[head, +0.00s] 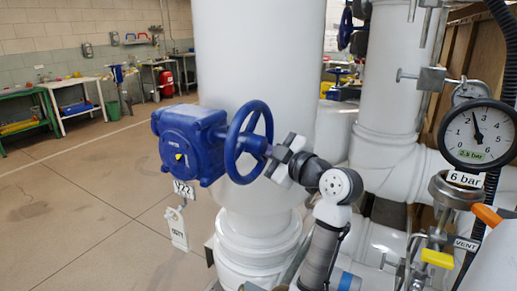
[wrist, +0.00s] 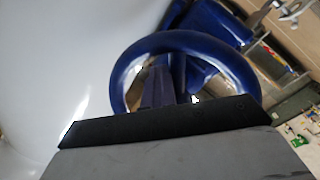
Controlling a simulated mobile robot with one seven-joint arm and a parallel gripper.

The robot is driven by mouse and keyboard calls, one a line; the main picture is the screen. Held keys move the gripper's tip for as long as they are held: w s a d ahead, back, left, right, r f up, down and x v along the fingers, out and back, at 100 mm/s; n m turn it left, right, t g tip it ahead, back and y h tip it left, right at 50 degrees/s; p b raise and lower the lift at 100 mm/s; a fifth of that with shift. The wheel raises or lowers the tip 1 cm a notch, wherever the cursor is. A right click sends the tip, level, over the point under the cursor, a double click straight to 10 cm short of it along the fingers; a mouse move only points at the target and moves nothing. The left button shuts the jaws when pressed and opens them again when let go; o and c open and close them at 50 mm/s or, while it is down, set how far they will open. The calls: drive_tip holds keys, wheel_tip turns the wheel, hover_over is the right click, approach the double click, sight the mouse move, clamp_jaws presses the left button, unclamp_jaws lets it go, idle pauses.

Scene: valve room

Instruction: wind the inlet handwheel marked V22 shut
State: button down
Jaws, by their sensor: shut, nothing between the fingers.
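The blue handwheel (head: 239,161) stands on the right side of a blue valve gearbox (head: 190,145), in front of a thick white pipe. A tag marked V22 (head: 184,189) hangs under the gearbox. My gripper (head: 272,153) is shut and empty, right at the wheel's hub on its right side. Whether it touches the hub or spokes cannot be told. In the wrist view the wheel's ring (wrist: 121,75) shows beyond the black hand, which hides its near part. The gearbox has a small yellow mark on its face.
A pressure gauge (head: 478,134), a 6 bar label, a VENT tag (head: 466,244) and small valves with orange and yellow handles stand at the right. A second tag (head: 178,228) hangs below V22. Open floor (head: 90,200) lies left; benches stand behind.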

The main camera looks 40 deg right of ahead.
sight(257, 176)
drive_tip(key=shift+a+f, duration=0.15)
drive_tip(key=shift+f, duration=0.2)
drive_tip(key=shift+s+a+f+b, duration=0.25)
drive_tip(key=shift+a+f+b, duration=0.25)
drive_tip(key=shift+f+b, duration=0.15)
drive_tip(key=shift+a+r, duration=0.1)
drive_tip(key=shift+s+a+f+b, duration=0.15)
drive_tip(key=shift+a+f+b, duration=0.1)
drive_tip(key=shift+a+b, duration=0.15)
drive_tip(key=shift+s+a, duration=0.15)
drive_tip(key=shift+a, duration=0.25)
